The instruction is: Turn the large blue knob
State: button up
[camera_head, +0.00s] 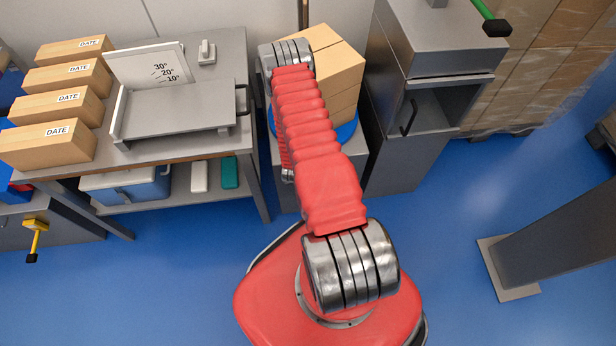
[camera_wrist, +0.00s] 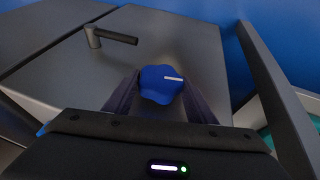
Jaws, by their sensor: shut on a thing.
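The large blue knob (camera_wrist: 157,86) shows in the wrist view on a grey panel. It has a lobed edge and a white line that points to the right in the picture. My gripper (camera_wrist: 160,92) has one dark finger on each side of the knob and is shut on it. The lower part of the knob's surroundings is hidden by my gripper body. In the head view my gripper and the knob are hidden behind my red arm.
A black lever handle (camera_wrist: 112,37) sticks out of the panel, up and left of the knob. A dark post (camera_wrist: 272,85) stands close on the right. In the head view, cardboard boxes (camera_head: 340,72) rest on a blue disc (camera_head: 347,132) beside a grey cabinet (camera_head: 398,150).

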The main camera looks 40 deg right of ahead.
jog(key=shift+w+a+f+n+g+h, duration=0.1)
jog(key=shift+n+g+h, duration=0.4)
jog(key=shift+g+h, duration=0.95)
jog(key=g+h, duration=0.1)
jog(key=h, duration=0.2)
jog(key=shift+a+f+n+h, duration=0.1)
jog(key=shift+f+n+h, duration=0.05)
jog(key=shift+n+h, duration=0.25)
jog(key=h, duration=0.1)
jog(key=n+g+h, duration=0.1)
jog(key=h, duration=0.1)
jog(key=shift+a+f+h, duration=0.1)
jog(key=shift+f+h, duration=0.1)
jog(key=shift+h, duration=0.05)
jog(key=shift+w+f+n+g+h, duration=0.15)
jog(key=shift+n+g+h, duration=0.4)
jog(key=shift+h, duration=0.75)
jog(key=o, duration=1)
jog(key=shift+o, duration=0.2)
jog(key=shift+a, duration=0.15)
